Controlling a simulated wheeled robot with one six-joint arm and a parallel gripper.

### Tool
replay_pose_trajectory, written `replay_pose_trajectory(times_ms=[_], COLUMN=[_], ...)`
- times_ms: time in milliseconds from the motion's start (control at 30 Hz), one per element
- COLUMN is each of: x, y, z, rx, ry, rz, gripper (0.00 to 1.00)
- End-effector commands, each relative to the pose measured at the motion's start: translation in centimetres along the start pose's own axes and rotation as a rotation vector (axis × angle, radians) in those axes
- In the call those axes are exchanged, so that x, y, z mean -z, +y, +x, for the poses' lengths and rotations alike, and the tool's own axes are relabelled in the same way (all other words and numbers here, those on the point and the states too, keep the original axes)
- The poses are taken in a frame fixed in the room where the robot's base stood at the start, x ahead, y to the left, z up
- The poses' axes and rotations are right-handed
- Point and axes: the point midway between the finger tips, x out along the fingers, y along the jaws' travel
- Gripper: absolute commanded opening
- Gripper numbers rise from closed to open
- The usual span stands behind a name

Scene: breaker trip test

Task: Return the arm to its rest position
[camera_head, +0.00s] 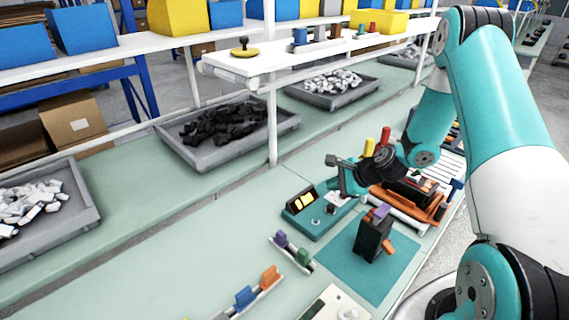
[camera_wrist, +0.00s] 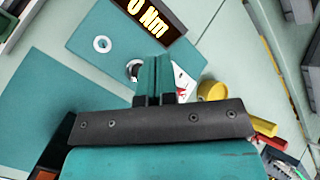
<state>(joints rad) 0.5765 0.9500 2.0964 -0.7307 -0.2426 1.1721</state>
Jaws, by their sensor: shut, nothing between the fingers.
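My arm (camera_head: 510,95), teal and white, reaches in from the right in the head view and bends down over the bench. My gripper (camera_head: 338,182) hangs above the teal tester (camera_head: 301,222), apart from it as far as I can tell. In the wrist view the teal fingers of my gripper (camera_wrist: 155,62) are together with nothing between them. Beyond them is the tester's plate (camera_wrist: 95,30), with a display (camera_wrist: 150,14) reading "0 Nm" and a round dark socket partly hidden by the fingers.
A black breaker (camera_head: 372,238) with a purple top stands on a teal mat (camera_head: 345,265). An orange fixture (camera_head: 400,205) is close beside my wrist. A white shelf (camera_head: 240,66) and upright post (camera_head: 270,130) stand behind. The bench's left front is mostly clear.

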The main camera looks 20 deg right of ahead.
Motion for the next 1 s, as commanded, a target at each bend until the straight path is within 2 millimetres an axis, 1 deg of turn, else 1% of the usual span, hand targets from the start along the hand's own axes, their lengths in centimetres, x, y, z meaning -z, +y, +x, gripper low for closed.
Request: replay_pose_trajectory(times_ms=[133, 167, 233, 267, 333, 367, 400, 433, 467, 500, 567, 600, 667, 700, 767, 800, 833, 900, 1000], x=[-0.3, -0.6, -2.4, -3.5, -7.1, -8.9, -11.5, -13.5, -15.4, -17.8, -21.0, -22.9, -25.4, -26.8, -28.4, -29.0, -29.4, -30.0, -30.1], y=[-0.1, -0.1, -0.4, -0.5, -0.4, -0.2, 0.2, 0.7, 1.3, 2.3, 4.0, 5.3, 7.5, 9.0, 11.2, 12.7, 13.7, 15.7, 17.8], z=[0.0, -0.1, -0.4, -0.6, -1.4, -1.9, -2.8, -3.5, -4.2, -5.4, -7.3, -8.7, -10.9, -12.5, -14.8, -16.2, -17.3, -19.4, -21.5], rx=[-0.003, -0.008, -0.030, -0.045, -0.096, -0.121, -0.158, -0.186, -0.213, -0.250, -0.299, -0.330, -0.372, -0.398, -0.432, -0.453, -0.466, -0.492, -0.518], ry=[-0.002, -0.006, -0.022, -0.032, -0.067, -0.086, -0.114, -0.137, -0.162, -0.195, -0.246, -0.281, -0.336, -0.373, -0.428, -0.463, -0.489, -0.541, -0.599], rz=[-0.010, -0.026, -0.101, -0.151, -0.311, -0.395, -0.517, -0.615, -0.711, -0.839, -1.029, -1.154, -1.339, -1.459, -1.629, -1.733, -1.804, -1.948, -2.094], gripper=[0.00, 0.00, 0.00, 0.00, 0.00, 0.00, 0.00, 0.00, 0.00, 0.00, 0.00, 0.00, 0.00, 0.00, 0.00, 0.00, 0.00, 0.00, 0.00])
